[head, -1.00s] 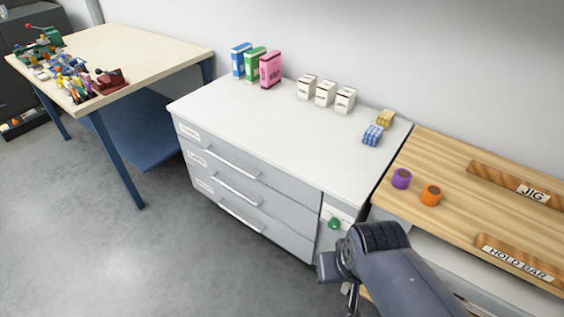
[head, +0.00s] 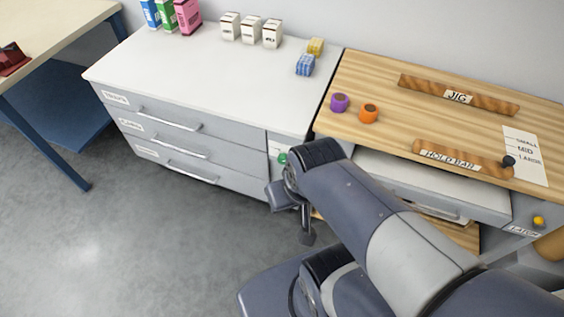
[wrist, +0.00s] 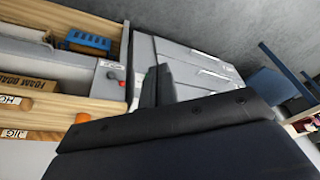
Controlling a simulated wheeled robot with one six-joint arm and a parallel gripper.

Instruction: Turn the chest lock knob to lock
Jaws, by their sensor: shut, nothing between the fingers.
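The grey chest (head: 212,165) has three labelled drawers, all of which look shut, and a white top. A green knob (head: 283,158), the chest's lock knob, sits on the narrow panel at the right of its front. My arm partly covers that panel, and the knob's turn position is too small to read. My gripper (head: 306,238) is shut and empty, pointing down in front of the chest, apart from the knob. In the wrist view the chest (wrist: 205,72) stands beyond a dark finger, and the knob cannot be made out clearly.
The wooden bench (head: 375,75) adjoins the chest on the right, with a purple roll (head: 339,103), an orange roll (head: 368,113) and a hold bar (head: 462,159). Boxes line the chest top. A table (head: 50,35) stands at left. The floor (head: 140,240) in front is clear.

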